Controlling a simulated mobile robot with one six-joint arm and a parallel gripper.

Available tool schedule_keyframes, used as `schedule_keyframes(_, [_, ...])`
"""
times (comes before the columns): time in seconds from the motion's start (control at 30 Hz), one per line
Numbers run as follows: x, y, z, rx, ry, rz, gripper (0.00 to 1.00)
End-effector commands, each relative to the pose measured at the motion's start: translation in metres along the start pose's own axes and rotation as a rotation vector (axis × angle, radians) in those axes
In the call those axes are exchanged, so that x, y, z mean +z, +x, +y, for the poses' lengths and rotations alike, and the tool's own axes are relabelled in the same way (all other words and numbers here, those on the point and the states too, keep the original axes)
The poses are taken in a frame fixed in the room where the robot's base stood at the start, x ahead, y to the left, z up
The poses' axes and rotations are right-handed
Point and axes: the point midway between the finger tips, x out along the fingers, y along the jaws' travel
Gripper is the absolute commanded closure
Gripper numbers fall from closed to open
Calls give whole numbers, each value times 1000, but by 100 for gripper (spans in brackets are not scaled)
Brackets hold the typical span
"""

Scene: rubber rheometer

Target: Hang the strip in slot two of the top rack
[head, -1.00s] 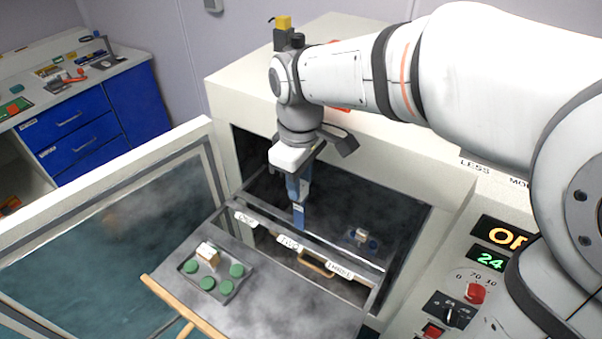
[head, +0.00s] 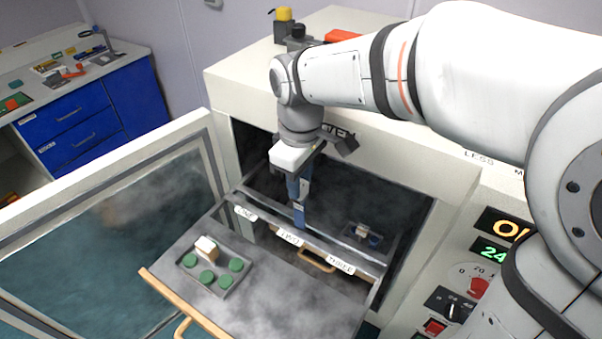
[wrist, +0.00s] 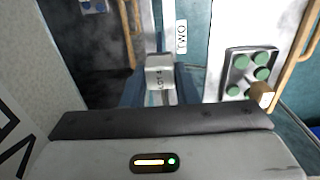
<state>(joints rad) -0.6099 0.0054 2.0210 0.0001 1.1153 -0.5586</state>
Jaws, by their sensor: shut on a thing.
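My gripper (head: 298,205) points down inside the open oven, at the top rack's front rail (head: 325,249). Its blue fingers (wrist: 160,88) are shut on a pale block marked LOT 4 (wrist: 160,72), which seems to be the strip's tag. The strip's lower part is hidden or too small to make out. The rail carries labels ONE (head: 245,213), TWO (head: 290,237) and THREE (head: 341,262). The fingertips are just above and behind TWO in the head view. In the wrist view, TWO (wrist: 181,37) is just right of the block. I cannot tell whether the strip touches the rack.
The oven door (head: 110,215) stands open at left. A pulled-out shelf (head: 290,295) with a wooden handle (head: 185,305) bears a tray (head: 226,284) of green discs and a tan block. A dark control panel (head: 465,300) is at right. A blue cabinet stands far left.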

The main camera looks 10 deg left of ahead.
Motion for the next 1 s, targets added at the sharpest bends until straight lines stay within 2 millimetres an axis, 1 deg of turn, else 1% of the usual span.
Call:
schedule_keyframes(0.1, [0,8,0,0,0,0,96])
schedule_keyframes(1.0, [0,53,1,0,2,0,96])
